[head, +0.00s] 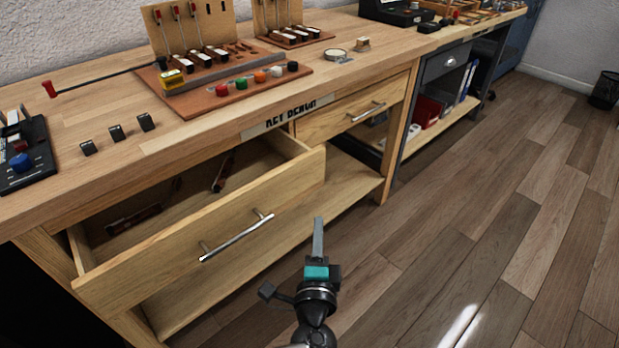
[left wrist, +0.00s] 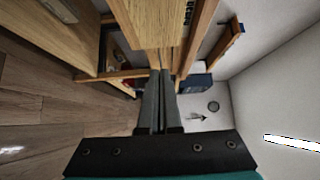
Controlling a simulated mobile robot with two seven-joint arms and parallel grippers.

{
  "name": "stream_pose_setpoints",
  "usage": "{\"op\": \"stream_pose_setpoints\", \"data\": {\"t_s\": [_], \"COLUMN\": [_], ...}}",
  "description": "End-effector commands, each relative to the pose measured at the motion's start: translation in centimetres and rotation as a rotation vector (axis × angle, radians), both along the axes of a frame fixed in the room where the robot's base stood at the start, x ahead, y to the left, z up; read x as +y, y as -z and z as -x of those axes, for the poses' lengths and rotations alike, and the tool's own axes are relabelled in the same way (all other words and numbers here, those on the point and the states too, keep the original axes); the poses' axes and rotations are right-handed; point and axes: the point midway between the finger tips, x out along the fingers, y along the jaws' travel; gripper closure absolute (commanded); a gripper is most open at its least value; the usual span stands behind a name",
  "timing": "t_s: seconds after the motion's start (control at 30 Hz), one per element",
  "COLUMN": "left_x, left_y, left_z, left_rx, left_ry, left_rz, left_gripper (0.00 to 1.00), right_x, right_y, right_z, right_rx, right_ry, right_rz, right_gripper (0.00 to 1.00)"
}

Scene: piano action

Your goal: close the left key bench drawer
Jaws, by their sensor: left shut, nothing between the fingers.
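The left key bench drawer (head: 205,238) is pulled well out of the wooden bench in the head view. Its front carries a silver bar handle (head: 238,238), and a few dark and reddish tools lie inside. My left gripper (head: 318,222) is shut and empty, in front of the bench and to the right of the drawer handle, apart from the drawer front in the head view. In the left wrist view its shut fingers (left wrist: 160,85) point towards wooden furniture surfaces; I cannot tell there which panel is the drawer. My right gripper is not in view.
The right drawer (head: 355,108) of the bench is shut. The benchtop (head: 170,140) holds key models, coloured knobs and small dark blocks. A lower shelf (head: 345,175) runs beneath. A grey-framed bench (head: 440,65) stands beyond. The wooden floor (head: 480,200) at right is clear.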

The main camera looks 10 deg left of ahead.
Motion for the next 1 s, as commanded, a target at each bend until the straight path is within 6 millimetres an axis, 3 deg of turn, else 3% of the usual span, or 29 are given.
{"op": "stream_pose_setpoints", "data": {"t_s": [0.1, 0.57, 0.7, 1.0], "left_x": [0.3, 1.3, 3.3, 4.5], "left_y": [0.1, 0.2, 0.1, 0.1], "left_z": [-1.5, -10.0, -11.2, -12.1], "left_rx": [-0.002, 0.0, 0.001, 0.003], "left_ry": [-0.003, -0.001, -0.002, -0.001], "left_rz": [0.0, -0.002, -0.004, -0.002], "left_gripper": [1.0, 1.0, 1.0, 1.0], "right_x": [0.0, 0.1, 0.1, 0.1], "right_y": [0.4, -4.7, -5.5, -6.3], "right_z": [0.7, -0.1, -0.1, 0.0], "right_rx": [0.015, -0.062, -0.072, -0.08], "right_ry": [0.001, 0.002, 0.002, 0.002], "right_rz": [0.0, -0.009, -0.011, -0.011], "right_gripper": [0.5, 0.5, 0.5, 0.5]}}
